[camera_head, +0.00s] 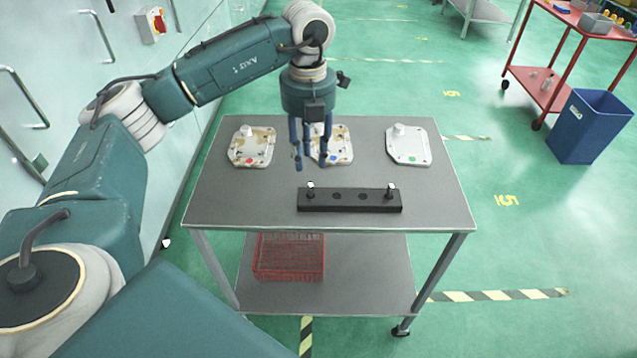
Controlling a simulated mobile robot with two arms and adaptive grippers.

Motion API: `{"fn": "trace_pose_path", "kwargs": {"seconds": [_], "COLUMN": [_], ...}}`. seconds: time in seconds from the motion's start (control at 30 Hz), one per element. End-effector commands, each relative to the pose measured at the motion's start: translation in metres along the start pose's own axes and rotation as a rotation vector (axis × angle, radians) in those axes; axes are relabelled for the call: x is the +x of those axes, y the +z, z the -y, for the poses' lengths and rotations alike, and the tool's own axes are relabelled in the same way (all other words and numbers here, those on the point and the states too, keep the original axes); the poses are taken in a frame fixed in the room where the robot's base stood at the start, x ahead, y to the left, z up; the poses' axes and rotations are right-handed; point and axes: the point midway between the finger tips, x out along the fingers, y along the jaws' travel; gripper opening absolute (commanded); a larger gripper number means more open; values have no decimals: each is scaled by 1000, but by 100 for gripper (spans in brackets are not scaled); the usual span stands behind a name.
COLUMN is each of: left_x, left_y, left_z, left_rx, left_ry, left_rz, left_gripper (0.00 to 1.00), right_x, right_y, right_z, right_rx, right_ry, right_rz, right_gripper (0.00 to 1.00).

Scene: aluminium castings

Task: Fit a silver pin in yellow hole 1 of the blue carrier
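A dark, nearly black bar (350,205) lies on the grey table near its front edge; I see no blue carrier and no yellow hole. A silver pin (310,190) stands upright at the bar's left end, and another silver pin (390,191) at its right end. Two dark holes between them look empty. My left gripper (311,163) points down above the table, behind and above the bar's left part. Its blue fingers are apart, with nothing visible held between them. It partly hides the middle casting. My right gripper is not in view.
Three castings stand along the table's back: left (250,147) with a red dot, middle (340,143) with a blue dot, right (408,147) with a green dot. A red basket (290,258) is on the lower shelf. The table right of the bar is clear.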

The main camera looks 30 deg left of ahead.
Motion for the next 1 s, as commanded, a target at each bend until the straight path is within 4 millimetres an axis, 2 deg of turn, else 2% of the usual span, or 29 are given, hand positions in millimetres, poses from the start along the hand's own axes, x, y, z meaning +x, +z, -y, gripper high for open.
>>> {"fn": "trace_pose_path", "kwargs": {"seconds": [0.2, 0.3, 0.43, 0.6, 0.7, 1.0], "left_x": [33, 40, 51, 78, 88, 94], "left_y": [-2, -1, -3, -5, -4, -4], "left_z": [1, 2, 3, 5, 6, 6], "left_rx": [3, 5, 6, 5, 5, 6], "left_ry": [-1, -3, -3, -4, -4, -5], "left_rz": [-4, -2, -5, -5, -3, -1], "left_gripper": [32, 32, 32, 32, 32, 30], "right_x": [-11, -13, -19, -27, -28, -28], "right_y": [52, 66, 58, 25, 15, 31], "right_z": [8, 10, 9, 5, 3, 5], "right_rx": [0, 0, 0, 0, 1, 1], "right_ry": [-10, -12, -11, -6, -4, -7], "right_rz": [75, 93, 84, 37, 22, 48], "right_gripper": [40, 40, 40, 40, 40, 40]}}
